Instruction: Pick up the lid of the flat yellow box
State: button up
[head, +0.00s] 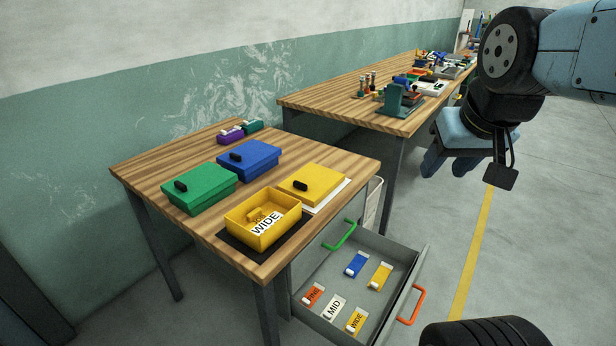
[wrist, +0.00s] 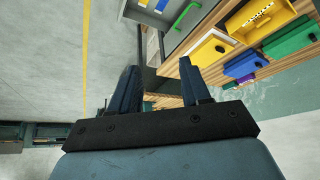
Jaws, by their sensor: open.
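The yellow lid (head: 322,180) with a small black handle lies flat on a white sheet at the right of the near table. The open yellow box (head: 283,230) stands in front of it on a black mat, with a WIDE label and a yellow piece inside. The lid also shows in the wrist view (wrist: 203,55), beyond my right fingertip, with the open box (wrist: 236,20) further up. My gripper (head: 440,168) is open and empty. It hangs over the floor to the right of the near table, well apart from the lid. Its fingers show in the wrist view (wrist: 159,82).
Lidded green (head: 199,188) and blue (head: 249,158) boxes stand left of the lid. Small purple (head: 230,135) and teal (head: 253,125) boxes sit behind. An open drawer (head: 386,312) with several labelled pieces juts out below. A cluttered workbench (head: 330,97) stands behind.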

jog(key=shift+w, duration=0.1)
jog(key=w+d+f+n+t, duration=0.1)
jog(key=w+f+n+t, duration=0.15)
jog(key=w, duration=0.85)
jog(key=w+d+f+n+t, duration=0.2)
jog(key=w+f, duration=0.2)
jog(key=w, duration=0.6)
jog(key=n+g+y, duration=0.2)
jog(key=n+y, duration=0.4)
jog(key=y, duration=0.5)
send_near(303, 184)
jog(key=x, duration=0.9)
jog(key=shift+d, duration=0.1)
grip_shut()
